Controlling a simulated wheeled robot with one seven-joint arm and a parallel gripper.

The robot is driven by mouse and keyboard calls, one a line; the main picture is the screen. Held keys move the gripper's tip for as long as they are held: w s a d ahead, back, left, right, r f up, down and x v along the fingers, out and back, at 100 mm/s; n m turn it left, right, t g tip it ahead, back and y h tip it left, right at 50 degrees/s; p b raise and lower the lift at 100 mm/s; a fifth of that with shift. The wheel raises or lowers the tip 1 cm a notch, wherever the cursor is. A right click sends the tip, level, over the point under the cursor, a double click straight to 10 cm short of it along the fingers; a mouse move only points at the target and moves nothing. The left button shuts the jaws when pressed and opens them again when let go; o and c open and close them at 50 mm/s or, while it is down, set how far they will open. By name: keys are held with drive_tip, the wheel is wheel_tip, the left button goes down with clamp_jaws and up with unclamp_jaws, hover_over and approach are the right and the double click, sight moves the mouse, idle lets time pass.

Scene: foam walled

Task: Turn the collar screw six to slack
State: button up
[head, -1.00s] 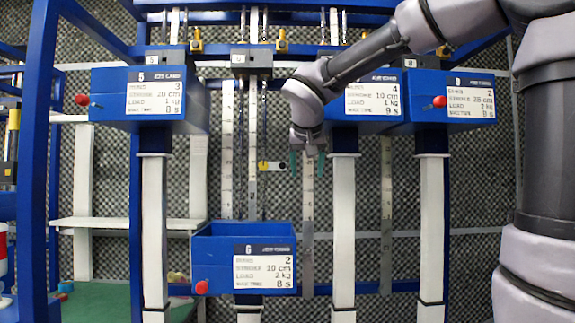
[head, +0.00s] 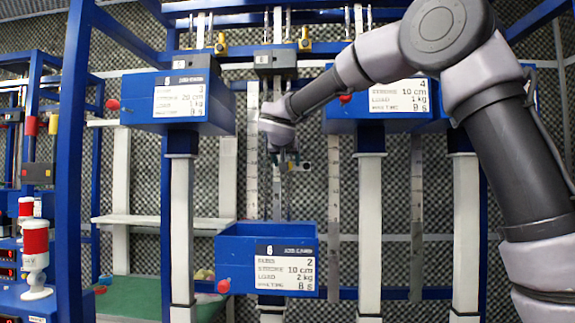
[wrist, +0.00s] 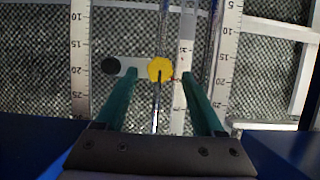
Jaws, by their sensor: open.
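The collar screw's yellow knob (wrist: 159,69) shows in the wrist view with a dark slot or bar on its face. It sits on a pale plate (wrist: 130,68) with a black round end, in front of a thin vertical rod. My gripper (wrist: 160,77) is open, one green finger on each side of the knob, with a gap on both sides. I cannot tell whether the tips reach its depth. In the head view my gripper (head: 284,160) is in front of the rod above the low blue box marked 6 (head: 235,252), and covers the knob.
Marked rulers stand on both sides of the rod (wrist: 80,60). Blue boxes hang higher at left (head: 140,115) and right (head: 345,125), with white columns below them. A blue frame post (head: 72,170) and a red-and-white lamp (head: 35,245) stand at left.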

drive_tip(key=shift+x, duration=0.85)
clamp_jaws()
